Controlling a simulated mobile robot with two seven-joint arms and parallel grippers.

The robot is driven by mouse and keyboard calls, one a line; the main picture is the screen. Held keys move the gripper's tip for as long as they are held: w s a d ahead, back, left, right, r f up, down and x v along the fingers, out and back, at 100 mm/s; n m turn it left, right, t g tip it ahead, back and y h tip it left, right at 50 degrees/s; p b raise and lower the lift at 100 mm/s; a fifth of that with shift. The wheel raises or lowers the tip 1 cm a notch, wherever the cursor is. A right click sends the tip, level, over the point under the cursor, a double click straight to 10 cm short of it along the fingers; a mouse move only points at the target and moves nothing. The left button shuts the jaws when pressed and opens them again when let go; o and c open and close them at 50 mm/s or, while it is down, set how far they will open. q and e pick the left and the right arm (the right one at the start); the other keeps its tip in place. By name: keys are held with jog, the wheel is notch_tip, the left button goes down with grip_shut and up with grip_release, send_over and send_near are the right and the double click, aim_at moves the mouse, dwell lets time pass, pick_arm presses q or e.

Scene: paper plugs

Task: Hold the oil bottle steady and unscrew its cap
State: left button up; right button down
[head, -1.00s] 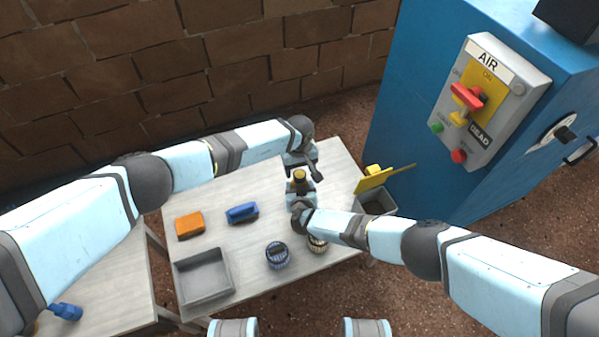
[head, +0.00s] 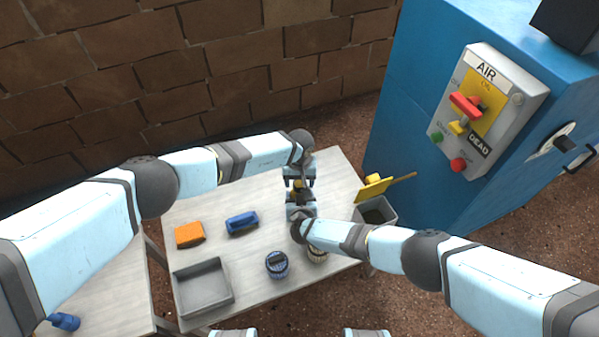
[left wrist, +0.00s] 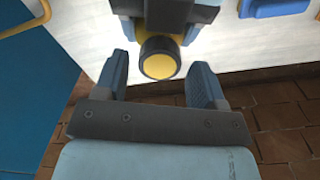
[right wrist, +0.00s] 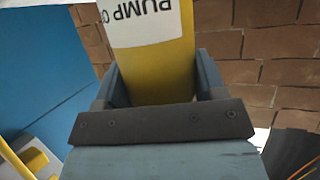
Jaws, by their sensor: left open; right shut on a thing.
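The yellow oil bottle (right wrist: 150,75), with a white label reading "PUMP O", stands between the fingers of my right gripper (right wrist: 158,80). My right gripper is shut on its body. The bottle's cap (left wrist: 158,58) has a dark rim and a yellow top. My left gripper (left wrist: 159,68) is open, with one finger on each side of the cap; the left wrist view shows gaps between fingers and cap. In the head view, the left gripper (head: 298,172) comes from the far side and largely covers the bottle and cap.
On the table (head: 260,205) are an orange block (head: 189,235), a blue object (head: 242,223), a grey tray (head: 203,288) and two ribbed round containers, one blue (head: 277,265), one pale (head: 317,254). A bin (head: 376,212) and blue cabinet (head: 425,110) stand at the right.

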pick_arm(q)
jog(key=shift+f, duration=0.75)
jog(key=c, duration=1)
jog(key=n, duration=0.3)
jog(key=o, duration=1)
